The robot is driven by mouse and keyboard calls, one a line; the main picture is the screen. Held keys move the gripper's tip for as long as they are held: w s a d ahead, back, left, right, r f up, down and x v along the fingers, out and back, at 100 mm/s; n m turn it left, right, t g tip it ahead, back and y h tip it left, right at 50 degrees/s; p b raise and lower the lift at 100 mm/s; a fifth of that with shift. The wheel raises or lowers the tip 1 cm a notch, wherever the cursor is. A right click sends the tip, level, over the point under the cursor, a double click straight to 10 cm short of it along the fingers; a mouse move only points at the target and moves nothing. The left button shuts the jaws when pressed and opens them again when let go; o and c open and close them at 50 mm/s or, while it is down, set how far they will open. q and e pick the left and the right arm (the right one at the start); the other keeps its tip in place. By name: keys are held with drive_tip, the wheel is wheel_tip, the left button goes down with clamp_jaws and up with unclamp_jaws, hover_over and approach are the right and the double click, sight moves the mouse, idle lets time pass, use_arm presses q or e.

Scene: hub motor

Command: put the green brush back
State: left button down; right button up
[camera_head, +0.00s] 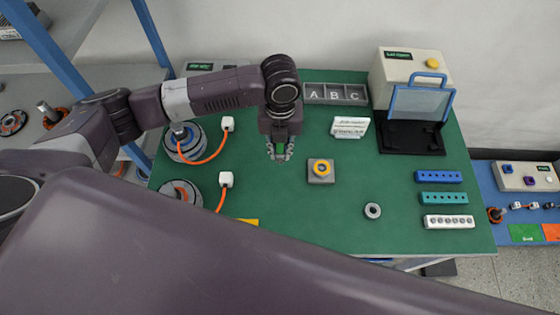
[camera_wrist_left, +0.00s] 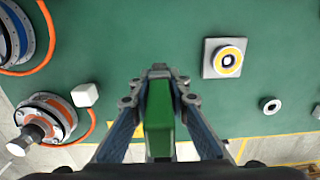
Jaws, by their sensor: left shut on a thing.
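The green brush (camera_wrist_left: 159,118) is between the fingers of my left gripper (camera_wrist_left: 158,85) in the left wrist view, and the fingers are shut on it. In the head view my left gripper (camera_head: 280,152) points down over the green table, left of the grey block with the yellow ring. Only a little green of the brush shows between its fingers there, against the green mat. I cannot see the brush's place or holder for certain. My right gripper is not in view.
A grey block with a yellow ring (camera_head: 321,170) and a grey ring (camera_head: 373,211) are on the table (camera_head: 300,220). Hub motors (camera_head: 184,143) with orange cables are at left. A tray marked A, B, C (camera_head: 335,94) and a blue-framed fixture (camera_head: 420,104) are at the back. Coloured strips (camera_head: 443,198) lie right.

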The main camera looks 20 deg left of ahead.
sight(281, 171)
use_arm(q)
wheel_tip(281, 171, down, 3)
drive_tip(key=shift+f, duration=0.2)
wheel_tip(281, 171, down, 3)
drive_tip(key=shift+f+p, duration=0.2)
drive_tip(key=shift+p, duration=0.3)
drive_tip(key=shift+f, duration=0.45)
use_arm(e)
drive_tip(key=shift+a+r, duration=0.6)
use_arm(q)
drive_tip(key=shift+f, duration=0.1)
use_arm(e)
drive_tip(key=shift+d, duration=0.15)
use_arm(q)
drive_tip(key=c, duration=1.8)
unclamp_jaws()
drive_tip(key=shift+c, duration=0.2)
